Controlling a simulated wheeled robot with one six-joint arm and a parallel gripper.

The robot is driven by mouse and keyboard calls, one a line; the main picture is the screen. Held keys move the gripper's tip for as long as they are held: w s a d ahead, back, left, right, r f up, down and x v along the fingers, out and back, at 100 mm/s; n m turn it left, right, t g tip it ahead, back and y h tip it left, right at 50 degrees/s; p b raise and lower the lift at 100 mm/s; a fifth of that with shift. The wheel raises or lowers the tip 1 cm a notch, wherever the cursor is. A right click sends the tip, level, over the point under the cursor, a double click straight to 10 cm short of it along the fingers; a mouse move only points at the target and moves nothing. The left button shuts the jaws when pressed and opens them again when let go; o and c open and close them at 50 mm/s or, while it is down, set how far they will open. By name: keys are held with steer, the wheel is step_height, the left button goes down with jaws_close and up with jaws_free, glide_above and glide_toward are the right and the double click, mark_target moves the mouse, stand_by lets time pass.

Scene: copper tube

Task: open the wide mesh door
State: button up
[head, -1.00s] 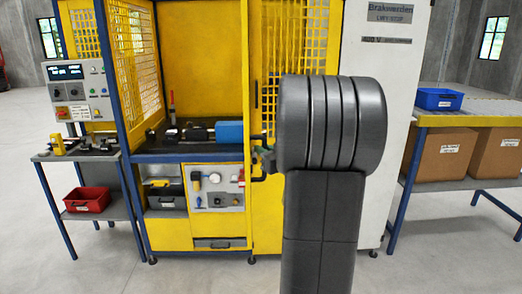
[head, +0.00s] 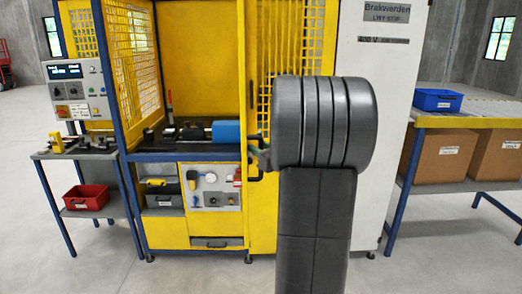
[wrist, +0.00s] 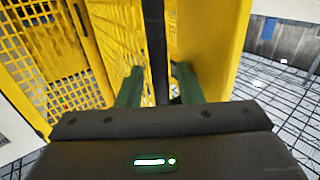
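The yellow mesh door (head: 288,45) stands at the front right of the yellow machine, partly hidden behind my arm in the head view. A thin dark handle (head: 251,95) runs down near its left edge, bending at its lower end. My gripper is at the handle's lower part, mostly hidden by my arm. In the wrist view my gripper (wrist: 158,85) has two green fingers apart, with a dark upright bar (wrist: 154,40) between them. I cannot tell whether both fingers touch it. Yellow mesh (wrist: 118,40) is left of the bar and a plain yellow face (wrist: 205,40) right.
The machine's left part is open, showing a blue cylinder (head: 228,132) on its bed. A side table (head: 75,155) with a red bin (head: 86,197) stands left. A roller table (head: 470,122) with a blue bin (head: 437,99) stands right. The floor in front is clear.

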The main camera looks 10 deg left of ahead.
steer(key=shift+s+f, duration=0.1)
steer(key=shift+f, duration=0.05)
steer(key=shift+s+d, duration=0.15)
steer(key=shift+d, duration=0.15)
steer(key=b+v, duration=0.2)
steer(key=v, duration=1.1)
steer(key=shift+b, duration=0.3)
steer(key=shift+a, duration=0.15)
steer(key=p+x, duration=0.2)
steer(key=x, duration=1.1)
steer(key=shift+w+a+p, duration=0.15)
steer(key=shift+w+p, duration=0.05)
steer(key=shift+p, duration=0.1)
steer(key=shift+f, duration=0.1)
